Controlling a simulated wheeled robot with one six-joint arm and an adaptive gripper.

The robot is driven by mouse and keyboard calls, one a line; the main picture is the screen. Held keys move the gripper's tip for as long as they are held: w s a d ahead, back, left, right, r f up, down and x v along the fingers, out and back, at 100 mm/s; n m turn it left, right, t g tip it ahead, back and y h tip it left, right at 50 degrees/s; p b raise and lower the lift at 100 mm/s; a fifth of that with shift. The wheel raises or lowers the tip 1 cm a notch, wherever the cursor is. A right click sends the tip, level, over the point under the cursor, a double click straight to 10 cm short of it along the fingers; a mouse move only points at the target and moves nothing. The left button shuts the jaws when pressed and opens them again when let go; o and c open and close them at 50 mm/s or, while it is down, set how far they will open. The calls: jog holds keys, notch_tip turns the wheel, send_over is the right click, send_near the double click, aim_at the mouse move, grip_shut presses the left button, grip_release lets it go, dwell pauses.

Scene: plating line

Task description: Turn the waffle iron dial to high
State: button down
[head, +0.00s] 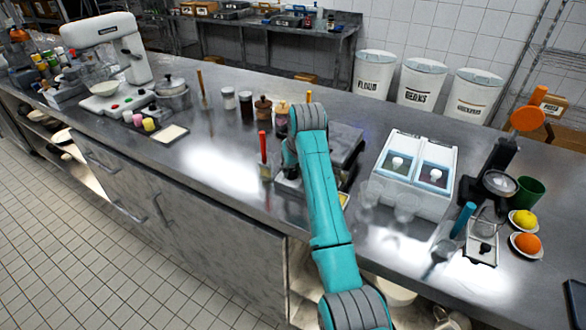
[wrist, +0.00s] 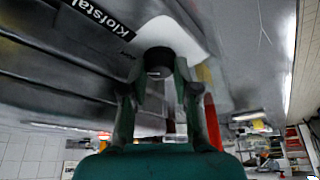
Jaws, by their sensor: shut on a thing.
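The waffle iron (head: 346,142) is a dark, flat appliance on the steel counter, partly hidden behind my teal arm in the head view. In the wrist view its dark, layered body (wrist: 55,65) fills the upper left and bears a "Klofstal" label. A round black dial (wrist: 158,62) sits on a pale patch of its front. My gripper (wrist: 158,88) is shut on the dial, with one finger on each side. The dial's marks and setting cannot be read. In the head view my gripper (head: 290,165) is mostly hidden by my arm.
A red-handled utensil (head: 263,150) stands close left of my gripper; red also shows beside the fingers in the wrist view (wrist: 211,120). Clear glasses (head: 406,207) and a white two-lidded unit (head: 416,172) stand to the right. Several jars (head: 262,108) stand behind.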

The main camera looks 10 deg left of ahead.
jog(key=shift+m+t+h, duration=0.3)
jog(key=shift+m+h, duration=0.1)
jog(key=shift+m, duration=0.8)
jog(key=c, duration=0.9)
grip_release()
jog(key=shift+a, duration=0.1)
jog(key=v, duration=1.2)
